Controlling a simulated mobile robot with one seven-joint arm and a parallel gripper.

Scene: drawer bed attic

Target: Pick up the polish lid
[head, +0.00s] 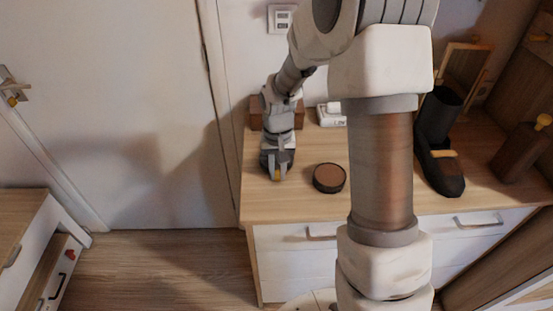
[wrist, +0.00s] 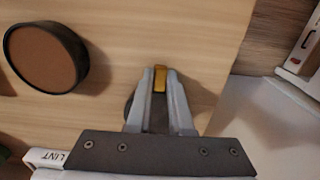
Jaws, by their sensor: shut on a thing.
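My gripper (head: 277,172) is low over the left front part of the wooden dresser top. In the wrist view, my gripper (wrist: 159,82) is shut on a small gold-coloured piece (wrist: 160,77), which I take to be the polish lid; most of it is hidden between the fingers. A dark rounded patch shows beside the left finger, and I cannot tell whether it is part of the lid or a shadow. The round black polish tin (head: 329,178) with a brown top sits to the right of my gripper; in the wrist view the tin (wrist: 46,58) is at upper left.
A dark boot (head: 437,150) and a brown wooden block with a yellow knob (head: 523,150) stand to the right on the dresser (head: 300,205). A brown box (head: 256,112) and a white item (head: 331,115) are behind. A white door (head: 120,110) is at left.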

